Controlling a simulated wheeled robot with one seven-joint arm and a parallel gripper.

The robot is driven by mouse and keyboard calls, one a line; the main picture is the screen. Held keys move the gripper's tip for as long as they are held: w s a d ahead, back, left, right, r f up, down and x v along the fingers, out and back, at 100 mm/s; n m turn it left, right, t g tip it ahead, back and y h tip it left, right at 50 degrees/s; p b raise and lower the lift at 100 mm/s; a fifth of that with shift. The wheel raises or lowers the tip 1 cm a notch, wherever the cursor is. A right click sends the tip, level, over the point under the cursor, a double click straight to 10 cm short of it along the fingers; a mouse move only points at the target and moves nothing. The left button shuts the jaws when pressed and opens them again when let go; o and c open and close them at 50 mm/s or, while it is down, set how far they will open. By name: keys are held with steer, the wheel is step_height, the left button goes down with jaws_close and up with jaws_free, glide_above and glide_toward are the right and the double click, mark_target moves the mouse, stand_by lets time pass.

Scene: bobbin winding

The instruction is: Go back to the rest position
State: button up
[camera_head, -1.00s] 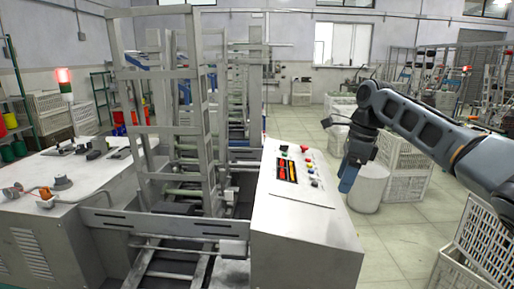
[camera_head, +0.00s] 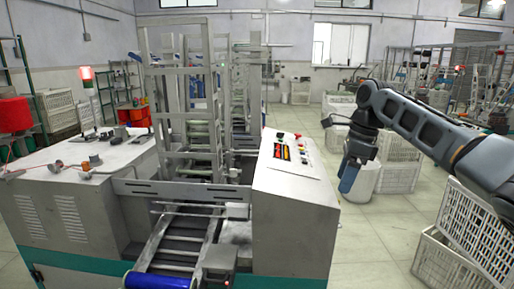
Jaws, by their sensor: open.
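My gripper (camera_head: 349,177) hangs at the end of my arm, right of the machine's control panel (camera_head: 283,149). It points down over the aisle, in front of a white bin, and I see nothing in it. The winding machine (camera_head: 285,215) fills the middle of the view, with a tall grey metal frame (camera_head: 188,95) and a roller track (camera_head: 176,244). A blue roll (camera_head: 160,281) lies at the near end of the track, cut by the lower edge.
White crates (camera_head: 447,258) are stacked at the lower right under my arm. A white round bin (camera_head: 364,183) stands behind my gripper. A red container (camera_head: 14,115) sits at the left. The floor between the machine and the crates is clear.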

steer(key=s+a+f+n+t+y, duration=0.1)
steer(key=s+a+f+n+y, duration=0.2)
steer(key=a+f, duration=0.7)
steer(key=s+a+f+n+t+y, duration=0.1)
steer(key=s+a+f+n+t, duration=0.2)
steer(key=a+f, duration=0.65)
steer(key=s+a+f+n+t+y, duration=0.1)
steer(key=s+a+f+n+t, duration=0.1)
steer(key=s+f, duration=0.5)
steer(key=s+a+f+n+t, duration=0.1)
steer(key=s+a+f, duration=0.1)
steer(key=s+f, duration=0.6)
steer(key=s+d+r+n+t+h, duration=0.15)
steer(key=s+d, duration=0.25)
steer(key=s, duration=0.4)
steer(key=s+d+r+n+t+h+b, duration=0.1)
steer(key=s+d+t, duration=0.15)
steer(key=s, duration=0.55)
steer(key=s+d+r+n+t+h, duration=0.15)
steer(key=s+d, duration=0.25)
steer(key=s, duration=0.4)
steer(key=s+d+r+n+t+h, duration=0.1)
steer(key=s+d+r+n, duration=0.3)
steer(key=s+d+r, duration=0.2)
steer(key=s+d+r+n+t+h, duration=0.1)
steer(key=s+d+r+n, duration=0.3)
steer(key=s+r, duration=0.6)
steer(key=shift+s+d+r+h, duration=0.3)
steer(key=shift+d+r+h, duration=0.5)
steer(key=shift+d+r, duration=0.2)
